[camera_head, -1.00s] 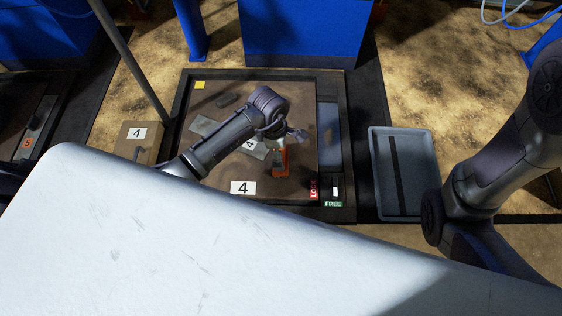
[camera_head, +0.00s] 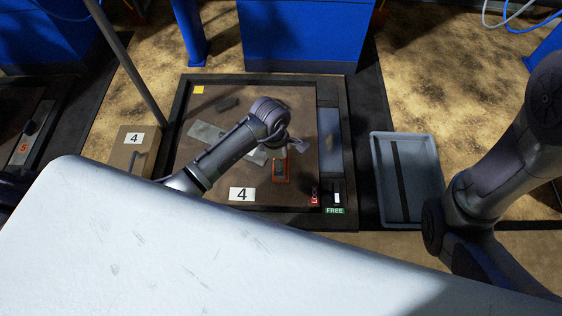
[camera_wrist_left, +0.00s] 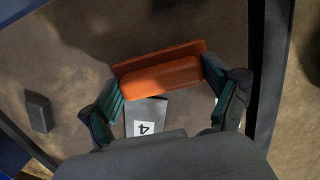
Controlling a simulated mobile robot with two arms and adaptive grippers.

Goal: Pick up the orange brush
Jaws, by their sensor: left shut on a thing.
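The orange brush (camera_wrist_left: 160,76) lies between the two green-padded fingers of my left gripper (camera_wrist_left: 163,82) in the left wrist view. The fingers are shut on it, one at each end. In the head view the orange brush (camera_head: 281,179) shows with a dark middle, just below my left gripper (camera_head: 290,146), over the right part of the brown board (camera_head: 210,180). I cannot tell whether it touches the board. My right gripper is out of view; only its arm shows at the right.
A grey plate with a "4" tag (camera_wrist_left: 148,116) lies under the brush, and a dark block (camera_wrist_left: 39,112) lies to the left. A dark frame (camera_head: 165,150) surrounds the board. A grey tray (camera_head: 435,190) stands to the right. A white surface (camera_head: 120,240) fills the front.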

